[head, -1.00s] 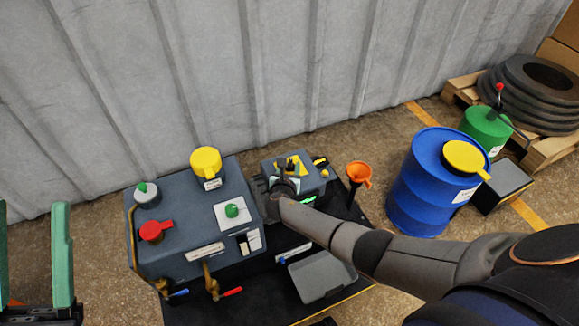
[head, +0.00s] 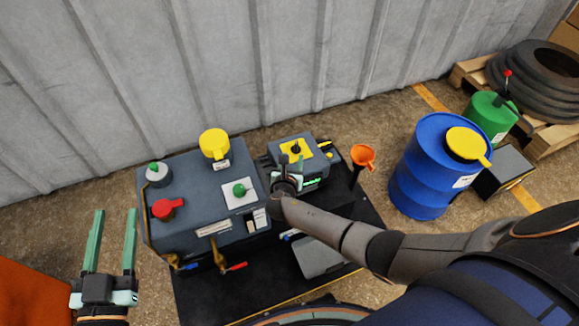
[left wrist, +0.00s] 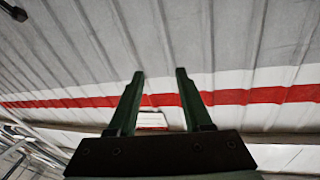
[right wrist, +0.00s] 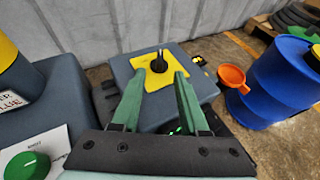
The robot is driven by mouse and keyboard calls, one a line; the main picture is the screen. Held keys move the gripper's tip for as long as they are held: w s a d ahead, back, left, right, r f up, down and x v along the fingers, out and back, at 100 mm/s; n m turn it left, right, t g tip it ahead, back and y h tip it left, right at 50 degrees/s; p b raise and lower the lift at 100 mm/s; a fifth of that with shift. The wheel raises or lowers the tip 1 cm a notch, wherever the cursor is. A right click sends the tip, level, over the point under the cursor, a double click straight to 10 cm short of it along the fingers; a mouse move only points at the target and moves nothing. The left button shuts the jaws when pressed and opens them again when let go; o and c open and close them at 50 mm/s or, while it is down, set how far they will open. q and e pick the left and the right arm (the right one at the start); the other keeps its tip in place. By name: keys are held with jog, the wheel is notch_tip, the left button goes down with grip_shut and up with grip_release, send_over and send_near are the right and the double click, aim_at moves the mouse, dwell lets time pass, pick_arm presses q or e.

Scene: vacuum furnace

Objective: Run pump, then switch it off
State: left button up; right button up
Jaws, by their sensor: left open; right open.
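The pump unit (head: 310,170) is a grey-blue box right of the large tank. On top is a yellow plate (head: 304,145) with a black rotary switch (head: 296,149); both also show in the right wrist view, the switch (right wrist: 159,62) just beyond the fingertips. A small green display glows on the unit's front. My right gripper (head: 288,163) is open and empty, its fingers pointing at the switch with a small gap visible. In the right wrist view, the fingers (right wrist: 159,74) overlap the plate's near edge. My left gripper (head: 115,212) is open and empty at the left, away from everything.
The large grey tank (head: 190,185) carries yellow, red and green caps and knobs and two brass taps. An orange funnel (head: 362,156) stands right of the pump. A blue drum (head: 428,185) stands further right. A grey tray (head: 318,258) lies in front. A corrugated wall is behind.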

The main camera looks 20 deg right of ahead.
pick_arm(q)
jog(key=s+f+n+g+y+p, duration=0.1)
jog(key=s+f+g, duration=0.1)
jog(key=f, duration=0.5)
jog(key=s+f+n+g+y+p, duration=0.1)
jog(key=s+f+g, duration=0.1)
jog(key=f+g, duration=0.3)
notch_tip(320, 180, down, 3)
jog(key=shift+s+f, duration=0.15)
jog(key=shift+s, duration=0.15)
pick_arm(e)
jog(key=v, duration=0.5)
jog(key=shift+s+a+r, duration=0.15)
jog(key=shift+s+a, duration=0.05)
jog(key=shift+s, duration=0.1)
pick_arm(q)
jog(key=shift+a, duration=0.1)
